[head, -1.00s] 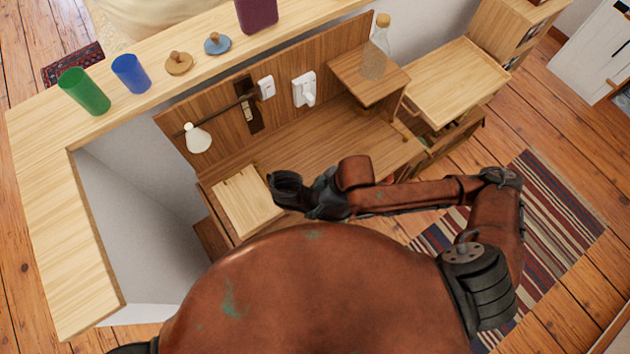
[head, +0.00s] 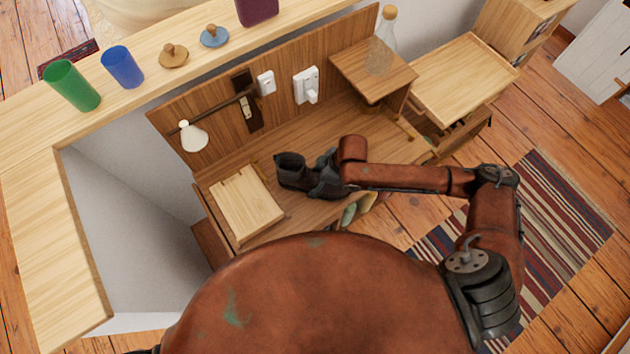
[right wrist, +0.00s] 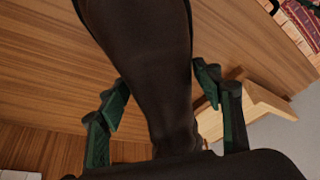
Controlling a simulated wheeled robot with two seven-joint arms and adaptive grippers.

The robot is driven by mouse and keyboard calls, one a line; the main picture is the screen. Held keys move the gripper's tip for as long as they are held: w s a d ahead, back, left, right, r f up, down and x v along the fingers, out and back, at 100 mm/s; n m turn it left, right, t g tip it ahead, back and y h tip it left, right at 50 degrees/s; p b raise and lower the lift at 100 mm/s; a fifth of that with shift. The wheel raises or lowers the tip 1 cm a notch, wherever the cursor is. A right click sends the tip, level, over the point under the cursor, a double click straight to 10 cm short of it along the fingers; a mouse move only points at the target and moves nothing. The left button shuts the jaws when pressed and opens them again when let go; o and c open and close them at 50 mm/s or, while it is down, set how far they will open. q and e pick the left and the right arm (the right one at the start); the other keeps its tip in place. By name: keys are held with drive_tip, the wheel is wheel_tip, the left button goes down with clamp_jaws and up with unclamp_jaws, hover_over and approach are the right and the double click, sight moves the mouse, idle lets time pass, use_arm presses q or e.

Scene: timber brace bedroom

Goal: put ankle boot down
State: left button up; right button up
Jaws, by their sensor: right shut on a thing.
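The dark ankle boot (head: 291,171) is at my right gripper (head: 318,180), over the wooden desk (head: 330,135) just right of a pale wooden board. In the right wrist view the boot (right wrist: 145,65) lies between the two green-edged fingers of the gripper (right wrist: 165,110), which is shut on it. The desk surface (right wrist: 45,75) shows behind it. I cannot tell whether the boot touches the desk. My left gripper is not in view.
The pale board (head: 247,203) lies at the desk's left end. A lamp (head: 193,137) hangs at the back panel. A glass bottle (head: 381,45) stands on the raised shelf at right. Green (head: 72,86) and blue (head: 123,67) cups stand on the ledge. Desk space behind the boot is clear.

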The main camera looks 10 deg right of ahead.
drive_tip(key=shift+f, duration=0.55)
drive_tip(key=shift+r, duration=0.1)
drive_tip(key=o, duration=1.4)
drive_tip(key=shift+c, duration=0.2)
drive_tip(key=o, duration=0.3)
